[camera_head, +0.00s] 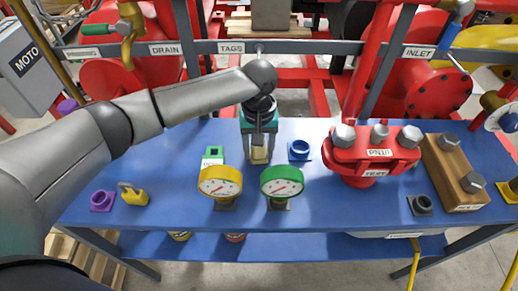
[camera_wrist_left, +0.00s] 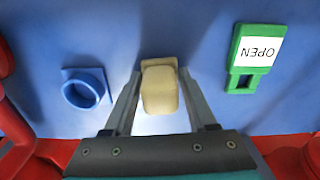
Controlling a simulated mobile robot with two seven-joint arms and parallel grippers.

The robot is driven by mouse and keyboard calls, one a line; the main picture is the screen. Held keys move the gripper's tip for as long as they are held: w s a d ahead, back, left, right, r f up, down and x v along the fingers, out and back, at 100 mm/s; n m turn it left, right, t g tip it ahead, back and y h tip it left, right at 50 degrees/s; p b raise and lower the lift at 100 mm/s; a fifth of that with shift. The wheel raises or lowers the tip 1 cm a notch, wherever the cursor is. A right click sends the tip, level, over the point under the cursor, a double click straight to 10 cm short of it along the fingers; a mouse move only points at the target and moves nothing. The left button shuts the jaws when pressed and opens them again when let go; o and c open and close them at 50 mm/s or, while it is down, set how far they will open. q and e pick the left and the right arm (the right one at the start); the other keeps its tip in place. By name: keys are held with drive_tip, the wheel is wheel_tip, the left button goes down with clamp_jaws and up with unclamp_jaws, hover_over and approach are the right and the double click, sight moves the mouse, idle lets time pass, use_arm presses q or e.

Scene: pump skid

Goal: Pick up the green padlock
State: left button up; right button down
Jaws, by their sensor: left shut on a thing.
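My left gripper (camera_head: 260,148) points down over the blue table, behind the two gauges. It is shut on a tan block (camera_head: 259,155), which also shows between the fingers in the left wrist view (camera_wrist_left: 160,88). I cannot tell whether the block is a padlock; no green shows on it. A yellow padlock (camera_head: 134,195) sits at the table's left. I see no clearly green padlock. My right gripper is not in view.
A yellow-rimmed gauge (camera_head: 220,182) and a green-rimmed gauge (camera_head: 281,182) stand in front of the gripper. A blue ring socket (camera_head: 299,149) is to its right. A red bolted flange (camera_head: 370,155) and a wooden block (camera_head: 452,172) stand farther right. A purple socket (camera_head: 102,200) is at left.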

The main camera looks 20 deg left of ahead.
use_arm(q)
drive_tip(key=c, duration=0.7)
drive_tip(key=shift+r, duration=0.1)
